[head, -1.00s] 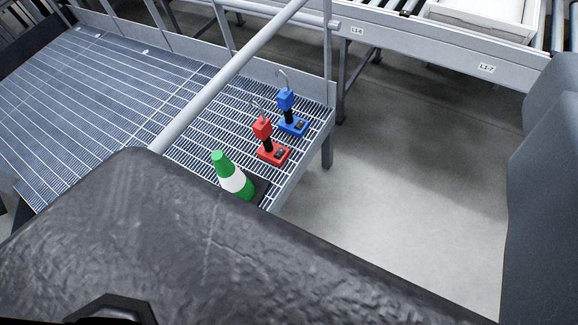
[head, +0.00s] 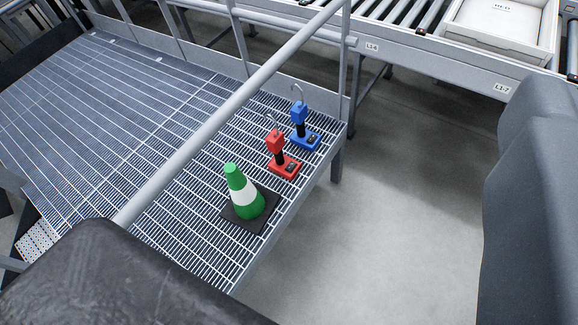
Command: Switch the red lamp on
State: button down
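The red lamp (head: 277,148) stands upright on the grated catwalk (head: 178,132) near its right end. It has a red base with a dark switch patch on top, a black neck, a red head and a wire hook. Whether it is lit cannot be told. A blue lamp (head: 299,113) of the same shape stands just behind it to the right. My gripper's fingers do not show. A dark textured part, probably of my arm, fills the lower left, and a dark grey shape covers the right edge.
A green and white cone (head: 244,192) on a black base stands in front of the red lamp. A grey handrail (head: 225,110) crosses above the catwalk. A conveyor (head: 420,60) with a white tray (head: 495,28) runs behind. The concrete floor (head: 390,220) at right is clear.

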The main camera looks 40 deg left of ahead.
aim_at(291, 165)
jog(key=i, duration=0.85)
jog(key=z, duration=0.05)
